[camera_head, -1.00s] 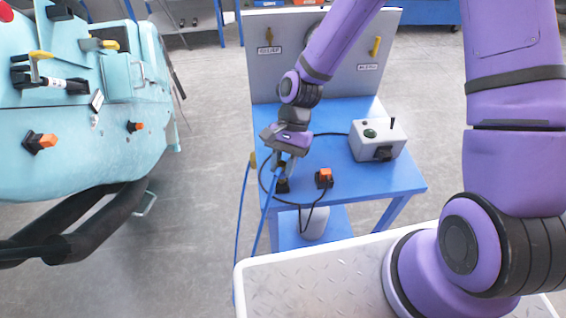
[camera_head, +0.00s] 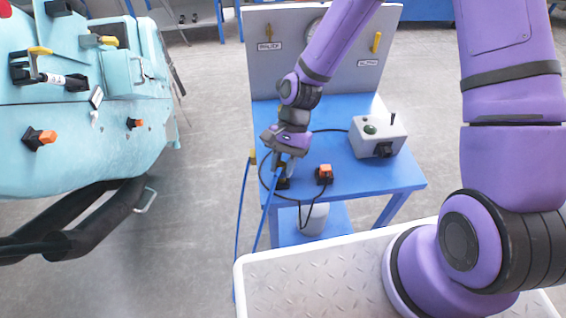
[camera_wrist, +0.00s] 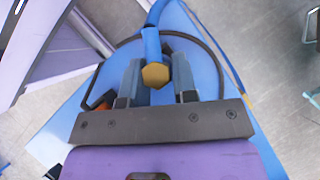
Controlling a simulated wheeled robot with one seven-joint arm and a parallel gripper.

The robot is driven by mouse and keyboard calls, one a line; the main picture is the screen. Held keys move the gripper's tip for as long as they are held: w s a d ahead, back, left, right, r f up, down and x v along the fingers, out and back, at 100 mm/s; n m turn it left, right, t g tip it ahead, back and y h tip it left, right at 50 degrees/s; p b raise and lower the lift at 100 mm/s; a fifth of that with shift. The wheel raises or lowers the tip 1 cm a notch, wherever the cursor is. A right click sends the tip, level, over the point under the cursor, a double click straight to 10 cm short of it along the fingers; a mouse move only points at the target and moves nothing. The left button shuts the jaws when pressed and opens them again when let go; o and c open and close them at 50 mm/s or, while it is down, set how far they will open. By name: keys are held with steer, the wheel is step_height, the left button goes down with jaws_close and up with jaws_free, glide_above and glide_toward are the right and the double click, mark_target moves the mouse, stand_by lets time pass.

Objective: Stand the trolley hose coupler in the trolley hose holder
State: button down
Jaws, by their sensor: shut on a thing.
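The trolley hose coupler (camera_wrist: 155,75) is a brass hex fitting on a blue hose (camera_wrist: 152,42). In the wrist view it sits between the two fingers of my gripper (camera_wrist: 158,84), which is shut on it. In the head view my gripper (camera_head: 284,163) points down over the front left part of the blue trolley top. A small dark block (camera_head: 282,183), which looks like the trolley hose holder, is right below the fingers. The fingers hide most of the coupler there, and I cannot tell whether it is seated in the block.
An orange-topped black connector (camera_head: 325,174) with a black cable stands just right of my gripper. A grey control box (camera_head: 378,137) is farther right on the blue trolley (camera_head: 385,178). A grey panel (camera_head: 350,75) rises behind. The turquoise train body (camera_head: 75,150) is at left.

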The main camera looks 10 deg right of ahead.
steer(key=shift+f, duration=0.45)
stand_by(0.3)
steer(key=c, duration=0.8)
jaws_free()
steer(key=v, duration=1)
steer(key=shift+w+d+r, duration=0.15)
steer(key=shift+r, duration=0.2)
